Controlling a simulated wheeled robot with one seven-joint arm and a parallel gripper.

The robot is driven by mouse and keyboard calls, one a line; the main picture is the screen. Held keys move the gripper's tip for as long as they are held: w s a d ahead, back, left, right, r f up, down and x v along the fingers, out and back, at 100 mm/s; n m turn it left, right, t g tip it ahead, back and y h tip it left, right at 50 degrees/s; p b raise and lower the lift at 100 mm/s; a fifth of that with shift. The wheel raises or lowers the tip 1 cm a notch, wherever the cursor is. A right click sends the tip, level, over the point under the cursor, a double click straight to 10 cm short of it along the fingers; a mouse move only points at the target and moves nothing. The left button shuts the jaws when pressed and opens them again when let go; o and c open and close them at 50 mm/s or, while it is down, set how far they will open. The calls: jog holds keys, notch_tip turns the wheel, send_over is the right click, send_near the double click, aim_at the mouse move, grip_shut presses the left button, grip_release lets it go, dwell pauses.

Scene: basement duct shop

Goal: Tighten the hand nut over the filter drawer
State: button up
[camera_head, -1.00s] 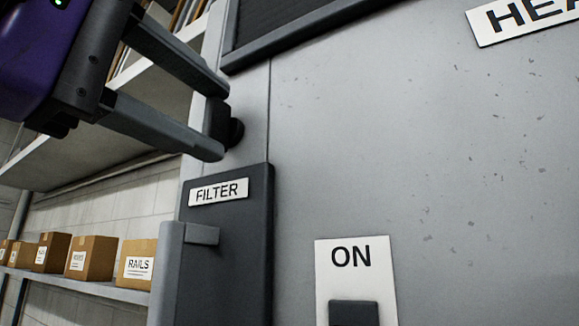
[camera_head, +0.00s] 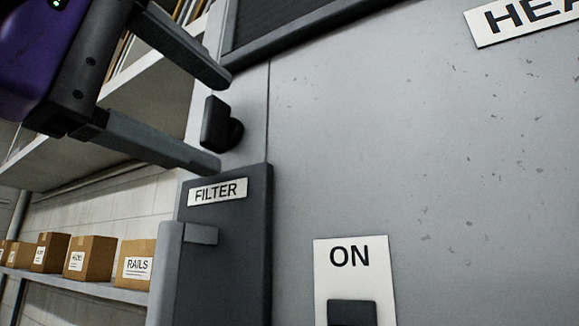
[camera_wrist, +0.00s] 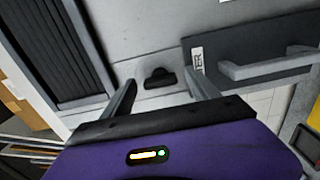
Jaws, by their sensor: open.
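The hand nut (camera_head: 219,124) is a small black knob with a flat wing, on the grey cabinet face just above the filter drawer (camera_head: 225,255). The drawer front is dark grey with a FILTER label and a grey bar handle (camera_head: 172,270). My gripper (camera_head: 222,124) is open, one finger above the nut and one below it in the head view, with gaps on both sides. In the wrist view the nut (camera_wrist: 159,77) lies between and beyond the fingertips of my gripper (camera_wrist: 162,88), touching neither.
A dark framed grille (camera_head: 290,25) is above the nut. An ON plate with a dark switch (camera_head: 352,312) is to the lower right. Shelves with several cardboard boxes (camera_head: 90,258) stand at the left. The cabinet face to the right is otherwise flat.

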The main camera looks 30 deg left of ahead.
jog(key=s+b, duration=0.2)
jog(key=s, duration=0.5)
jog(key=shift+s+a, duration=0.3)
jog(key=shift+s, duration=0.1)
